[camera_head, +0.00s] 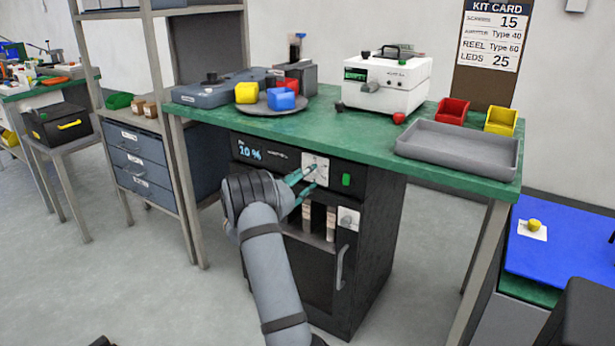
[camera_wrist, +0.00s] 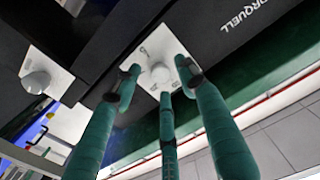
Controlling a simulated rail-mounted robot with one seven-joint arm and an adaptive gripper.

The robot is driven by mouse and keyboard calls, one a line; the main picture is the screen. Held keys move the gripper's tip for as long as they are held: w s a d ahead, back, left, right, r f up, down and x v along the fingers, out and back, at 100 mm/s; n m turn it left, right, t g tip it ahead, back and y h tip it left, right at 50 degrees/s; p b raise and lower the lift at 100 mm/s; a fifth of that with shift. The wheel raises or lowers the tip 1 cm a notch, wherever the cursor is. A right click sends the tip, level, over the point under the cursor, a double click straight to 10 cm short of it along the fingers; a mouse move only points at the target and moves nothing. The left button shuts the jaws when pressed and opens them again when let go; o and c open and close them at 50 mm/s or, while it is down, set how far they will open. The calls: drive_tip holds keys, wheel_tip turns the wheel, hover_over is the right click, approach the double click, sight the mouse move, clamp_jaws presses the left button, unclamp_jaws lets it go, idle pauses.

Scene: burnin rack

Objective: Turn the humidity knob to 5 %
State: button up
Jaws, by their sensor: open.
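The black cabinet (camera_head: 378,235) under the green bench has a lit display (camera_head: 262,150) reading 10 %. To its right is a white plate (camera_head: 315,160) with a knob, mostly hidden behind my fingertips in the head view. In the wrist view the round white knob (camera_wrist: 160,73) sits on its plate, with faint markings around it. My gripper (camera_head: 306,181) is open in front of this plate. In the wrist view its three green fingers (camera_wrist: 160,78) are spread around the knob, with visible gaps; I cannot tell if any finger touches it.
A green switch (camera_head: 346,180) is right of the plate. A second knob plate (camera_head: 348,218) is lower down, and its knob (camera_wrist: 35,82) shows at left in the wrist view. Small bottles (camera_head: 331,224) stand in an opening below. The cabinet handle (camera_head: 341,268) sticks out. The bench top (camera_head: 330,125) overhangs.

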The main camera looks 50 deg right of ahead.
drive_tip(key=shift+d, duration=0.65)
drive_tip(key=c, duration=0.3)
clamp_jaws()
